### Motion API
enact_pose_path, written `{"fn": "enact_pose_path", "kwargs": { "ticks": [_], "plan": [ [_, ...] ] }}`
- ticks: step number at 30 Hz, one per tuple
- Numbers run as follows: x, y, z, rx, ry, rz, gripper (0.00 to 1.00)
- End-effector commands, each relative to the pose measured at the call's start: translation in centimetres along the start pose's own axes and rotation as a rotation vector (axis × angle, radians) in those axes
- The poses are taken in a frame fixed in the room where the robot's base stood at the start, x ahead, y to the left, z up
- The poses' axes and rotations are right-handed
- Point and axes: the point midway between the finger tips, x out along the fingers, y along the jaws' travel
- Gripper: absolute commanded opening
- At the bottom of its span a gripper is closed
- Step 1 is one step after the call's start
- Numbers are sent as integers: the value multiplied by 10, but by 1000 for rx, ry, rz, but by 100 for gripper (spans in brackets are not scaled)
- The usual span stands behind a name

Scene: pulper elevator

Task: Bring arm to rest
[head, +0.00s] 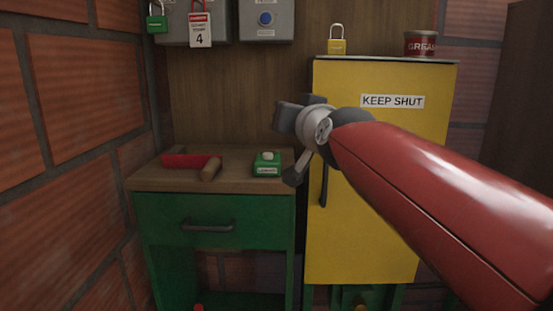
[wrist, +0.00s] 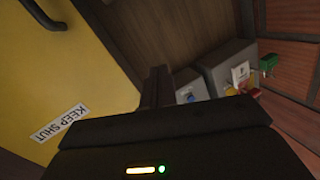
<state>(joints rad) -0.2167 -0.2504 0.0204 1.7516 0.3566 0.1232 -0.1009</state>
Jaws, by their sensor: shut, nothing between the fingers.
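My red arm (head: 430,200) reaches in from the right in the head view, across the front of the yellow cabinet (head: 430,105). My gripper (head: 284,114) is at the arm's end, raised above the green workbench and left of the cabinet's edge. In the wrist view my gripper (wrist: 156,88) has its dark fingers together, shut and empty. The cabinet also shows there, with its dark handle (wrist: 48,14) at top left and its KEEP SHUT label (wrist: 61,124). The arm hides part of the cabinet door.
The green bench (head: 265,221) carries a red-headed tool (head: 190,161) and a green box with a pale button (head: 267,165). A yellow padlock (head: 337,46) and a red tin (head: 420,44) stand on the cabinet. A grey box with a blue button (head: 265,20) is on the wall. A brick wall (head: 80,90) bounds the left.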

Motion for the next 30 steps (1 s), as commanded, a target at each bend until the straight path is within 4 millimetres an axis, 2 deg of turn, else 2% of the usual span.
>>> {"fn": "enact_pose_path", "kwargs": {
  "ticks": [1,3,5,9,12,15,18,21,30],
  "plan": [
    [-21,16,29,-20,-90,31,0],
    [-48,36,72,-45,-221,72,0],
    [-73,52,107,-60,-328,108,0],
    [-137,86,187,-79,-568,198,0],
    [-183,106,237,-81,-720,260,0],
    [-222,120,276,-79,-843,312,0],
    [-249,128,302,-75,-927,348,0],
    [-264,132,316,-72,-973,369,0],
    [-268,133,320,-71,-988,374,0]
  ]
}}
